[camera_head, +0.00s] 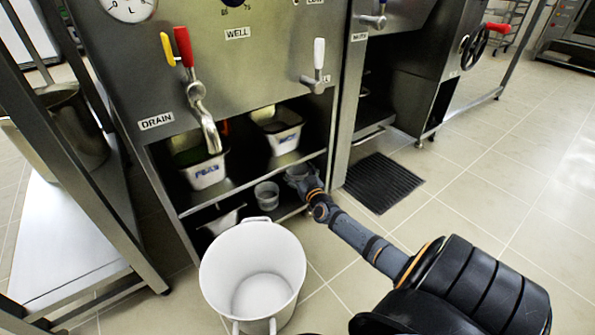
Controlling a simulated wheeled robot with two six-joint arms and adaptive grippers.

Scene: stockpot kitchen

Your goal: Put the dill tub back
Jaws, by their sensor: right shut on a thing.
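My right gripper (288,179) reaches into the front of the shelving under the steel cooker, at lower-shelf height. It is shut on a small grey tub (267,197), which looks upright at the left of the fingers. No label shows on this tub, so I cannot read that it is dill, and the finger contact is too small to see clearly. My left gripper is not in view.
A large white pot (252,275) stands on the floor before the shelves, just below the grey tub. The drain tap (204,118) hangs above the shelf. A black floor mat (382,183) lies right. A steel rack (60,235) stands left.

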